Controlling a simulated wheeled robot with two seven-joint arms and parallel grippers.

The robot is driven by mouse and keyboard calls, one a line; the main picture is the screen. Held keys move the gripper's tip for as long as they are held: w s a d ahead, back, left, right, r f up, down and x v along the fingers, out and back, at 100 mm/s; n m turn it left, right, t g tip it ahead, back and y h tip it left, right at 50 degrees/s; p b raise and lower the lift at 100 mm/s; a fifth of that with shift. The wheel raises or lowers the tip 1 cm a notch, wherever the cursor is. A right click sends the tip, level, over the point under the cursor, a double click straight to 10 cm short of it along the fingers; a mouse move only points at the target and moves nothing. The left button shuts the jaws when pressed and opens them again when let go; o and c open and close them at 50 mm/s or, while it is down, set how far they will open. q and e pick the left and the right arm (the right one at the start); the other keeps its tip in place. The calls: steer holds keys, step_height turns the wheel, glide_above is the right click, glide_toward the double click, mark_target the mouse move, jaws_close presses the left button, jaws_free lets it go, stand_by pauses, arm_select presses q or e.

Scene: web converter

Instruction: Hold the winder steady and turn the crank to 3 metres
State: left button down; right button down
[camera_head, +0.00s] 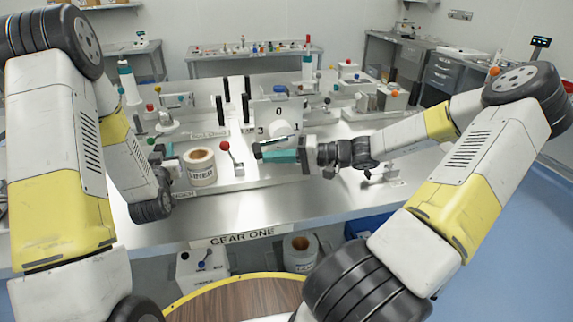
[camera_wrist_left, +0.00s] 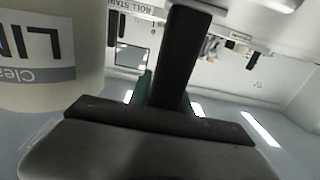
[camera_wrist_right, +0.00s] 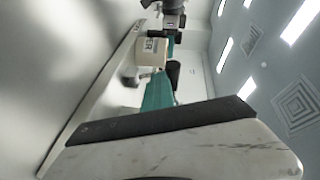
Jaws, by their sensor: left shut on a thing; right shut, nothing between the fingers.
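The winder's white dial plate (camera_head: 265,112), with the figures 0, 1 and 3, stands upright behind my right gripper. The crank (camera_head: 232,157) has a red knob and leans up left, beside a white labelled roll (camera_head: 201,168). The roll also shows in the left wrist view (camera_wrist_left: 45,60). My left gripper (camera_head: 166,150) is left of the roll, partly hidden by its arm. It is shut on what looks like a black upright bar (camera_wrist_left: 181,60). My right gripper (camera_head: 275,155), with teal fingers, is shut and empty right of the crank, apart from the red knob.
A teal-topped bottle (camera_head: 128,80) and several small devices fill the back of the bench (camera_head: 250,205). Its front strip is mostly clear.

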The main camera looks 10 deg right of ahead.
steer(key=shift+a+r, duration=0.2)
stand_by(0.5)
steer(key=shift+f, duration=0.1)
steer(key=d+f, duration=0.2)
steer(key=f, duration=0.1)
steer(key=shift+d, duration=0.3)
steer(key=f+v, duration=0.1)
steer(key=v, duration=0.9)
steer(key=w+a+r+m+g+h, duration=0.35)
steer(key=r+m, duration=0.25)
steer(key=m, duration=0.2)
steer(key=w+a+r+m+g+h, duration=0.2)
steer(key=a+r+m+g+h, duration=0.1)
steer(key=r+m+h, duration=0.4)
steer(key=a+f+m+y, duration=0.1)
steer(key=a+f, duration=0.4)
steer(key=f, duration=0.4)
steer(key=shift+a+m+y, duration=0.3)
steer(key=shift+a+y, duration=0.05)
steer(key=shift+s, duration=0.1)
